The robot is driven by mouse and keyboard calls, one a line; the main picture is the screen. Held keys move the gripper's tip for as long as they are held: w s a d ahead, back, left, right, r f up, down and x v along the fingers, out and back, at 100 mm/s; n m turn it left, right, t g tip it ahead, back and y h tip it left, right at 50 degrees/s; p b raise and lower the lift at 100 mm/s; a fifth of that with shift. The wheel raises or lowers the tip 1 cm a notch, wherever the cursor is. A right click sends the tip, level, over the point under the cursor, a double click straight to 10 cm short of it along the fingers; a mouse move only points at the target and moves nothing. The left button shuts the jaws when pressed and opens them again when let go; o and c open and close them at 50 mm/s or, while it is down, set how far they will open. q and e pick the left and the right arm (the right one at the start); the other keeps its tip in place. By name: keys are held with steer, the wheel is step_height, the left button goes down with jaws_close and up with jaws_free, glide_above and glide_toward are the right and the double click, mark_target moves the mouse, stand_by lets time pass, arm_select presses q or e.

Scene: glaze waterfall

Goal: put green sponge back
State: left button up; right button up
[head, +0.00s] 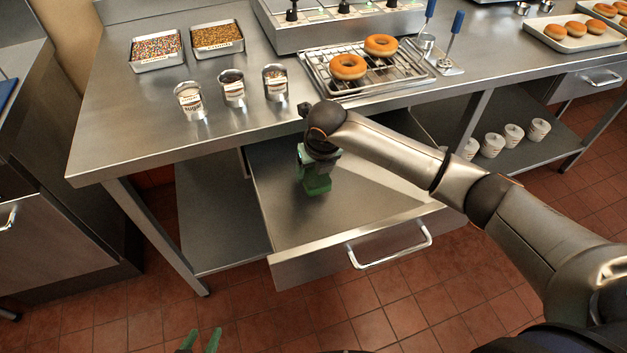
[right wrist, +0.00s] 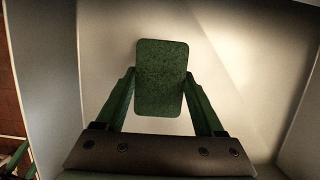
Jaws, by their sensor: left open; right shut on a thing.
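The green sponge (right wrist: 161,78) is a dark green rounded block, held between the green fingers of my right gripper (right wrist: 161,100) in the right wrist view. In the head view my right gripper (head: 316,178) points down into the open drawer (head: 388,205), and the sponge (head: 318,188) shows at its fingertips, partly hidden by them. I cannot tell whether the sponge touches the drawer floor. My left gripper (head: 200,341) is open and empty at the bottom edge of the head view, its fingertips just showing.
The steel counter (head: 130,120) above the drawer holds sprinkle trays (head: 156,49), small shaker cups (head: 232,88) and a rack (head: 400,75) with two donuts. The drawer's front handle (head: 390,257) sticks out. The drawer floor around the sponge is clear.

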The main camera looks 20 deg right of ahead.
mark_target(314, 181)
step_height(314, 181, down, 4)
steer(key=shift+a+r, duration=0.15)
steer(key=shift+r, duration=0.1)
steer(key=o, duration=1.3)
steer(key=p+v, duration=0.1)
steer(key=v, duration=1.1)
steer(key=shift+p, duration=0.3)
steer(key=shift+r, duration=0.1)
